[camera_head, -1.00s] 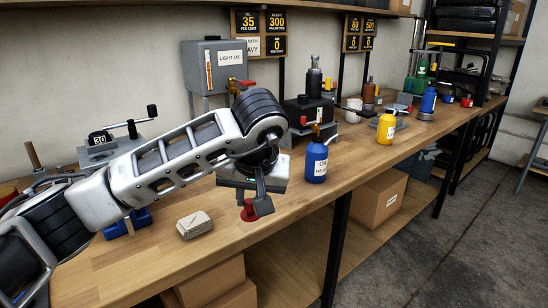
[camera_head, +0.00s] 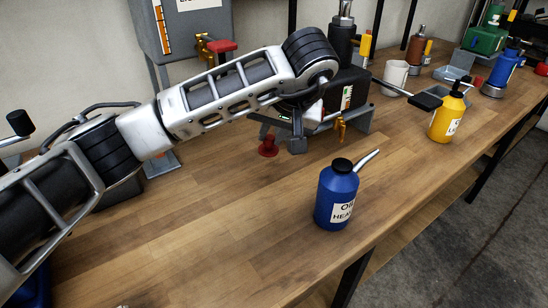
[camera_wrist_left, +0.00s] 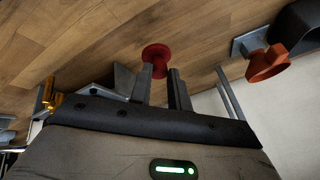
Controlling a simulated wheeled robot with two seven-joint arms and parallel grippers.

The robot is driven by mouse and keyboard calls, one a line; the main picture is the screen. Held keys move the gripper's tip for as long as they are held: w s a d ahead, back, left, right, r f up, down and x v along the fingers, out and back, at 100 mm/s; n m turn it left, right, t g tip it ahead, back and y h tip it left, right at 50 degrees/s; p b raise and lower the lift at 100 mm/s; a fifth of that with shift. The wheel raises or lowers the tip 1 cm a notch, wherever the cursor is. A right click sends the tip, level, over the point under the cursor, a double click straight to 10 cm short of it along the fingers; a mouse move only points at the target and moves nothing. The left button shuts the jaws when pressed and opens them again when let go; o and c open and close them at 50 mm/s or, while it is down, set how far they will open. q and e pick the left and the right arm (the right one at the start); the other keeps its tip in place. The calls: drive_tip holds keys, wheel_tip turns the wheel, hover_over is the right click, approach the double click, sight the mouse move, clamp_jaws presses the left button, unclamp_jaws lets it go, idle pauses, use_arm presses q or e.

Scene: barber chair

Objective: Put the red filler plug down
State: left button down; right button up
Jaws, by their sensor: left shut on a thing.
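The red filler plug (camera_head: 268,147) is at the tip of my left gripper (camera_head: 284,138), low over the wooden bench top or touching it; I cannot tell which. In the left wrist view the plug's round red flange (camera_wrist_left: 157,52) shows just beyond and between the two fingers of my left gripper (camera_wrist_left: 162,80). The fingers are shut on the plug, and its gripped part is mostly hidden between them. My right gripper is not in view.
A blue oil can (camera_head: 337,196) stands in front of the gripper. A black machine (camera_head: 350,95) is close behind it. A grey tank (camera_head: 185,40) with a red-handled tap (camera_head: 220,46) is behind left. A yellow can (camera_head: 447,117) stands right.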

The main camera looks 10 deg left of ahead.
use_arm(q)
wheel_tip(320, 180, down, 2)
drive_tip(key=shift+s+f, duration=0.1)
drive_tip(key=shift+s, duration=0.05)
wheel_tip(320, 180, down, 4)
drive_tip(key=shift+f, duration=0.25)
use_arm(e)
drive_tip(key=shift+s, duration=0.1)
use_arm(q)
drive_tip(key=c, duration=1.3)
unclamp_jaws()
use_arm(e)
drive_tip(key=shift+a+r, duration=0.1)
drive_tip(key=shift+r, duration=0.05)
